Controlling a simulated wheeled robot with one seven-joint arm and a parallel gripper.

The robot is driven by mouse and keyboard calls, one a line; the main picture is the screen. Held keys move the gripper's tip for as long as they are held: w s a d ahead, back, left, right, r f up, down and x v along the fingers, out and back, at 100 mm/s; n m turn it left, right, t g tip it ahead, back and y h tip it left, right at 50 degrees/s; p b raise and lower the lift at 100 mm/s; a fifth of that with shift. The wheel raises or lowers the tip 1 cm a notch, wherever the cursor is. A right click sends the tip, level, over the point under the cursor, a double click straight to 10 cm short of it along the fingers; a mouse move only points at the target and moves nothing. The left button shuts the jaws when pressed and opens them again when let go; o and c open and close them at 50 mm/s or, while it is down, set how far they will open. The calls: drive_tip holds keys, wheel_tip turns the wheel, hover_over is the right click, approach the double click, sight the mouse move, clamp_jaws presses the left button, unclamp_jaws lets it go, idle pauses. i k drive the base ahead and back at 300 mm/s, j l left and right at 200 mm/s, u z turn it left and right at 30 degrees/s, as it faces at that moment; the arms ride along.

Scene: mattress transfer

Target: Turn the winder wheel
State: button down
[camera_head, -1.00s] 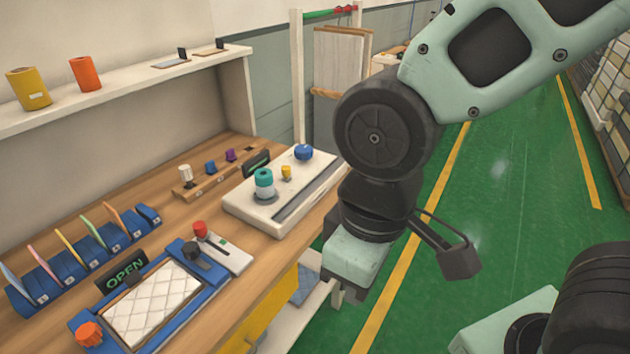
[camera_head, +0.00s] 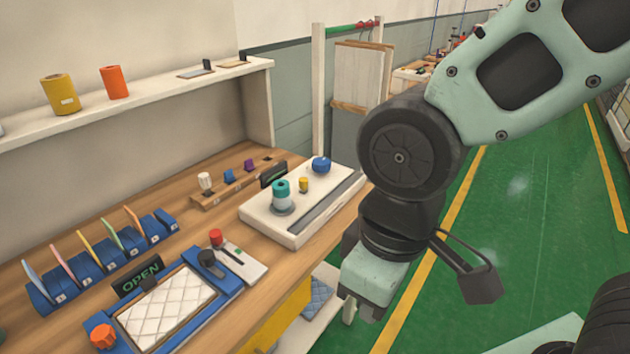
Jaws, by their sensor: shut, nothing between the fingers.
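A white winder-like unit (camera_head: 261,222) stands on the wooden bench. It carries a teal spool (camera_head: 281,189), a small yellow piece (camera_head: 303,185) and a round blue knob (camera_head: 321,164); I cannot tell for sure which part is the winder wheel. My gripper (camera_head: 358,312) points down beyond the bench's right edge, to the right of and nearer than this unit, and touches none of these parts. Its short fingers are shut and empty, partly hidden by the hand.
A blue frame with a quilted white pad (camera_head: 168,308) and an orange knob (camera_head: 103,336) lies on the near bench. An OPEN sign (camera_head: 141,275) and a blue rack (camera_head: 105,262) of coloured cards stand behind it. Green floor (camera_head: 520,230) is clear at right.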

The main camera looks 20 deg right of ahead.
sight(321, 165)
drive_tip(key=i+l, duration=0.2)
drive_tip(key=i, duration=0.25)
drive_tip(key=i+l, duration=0.2)
drive_tip(key=i, duration=0.25)
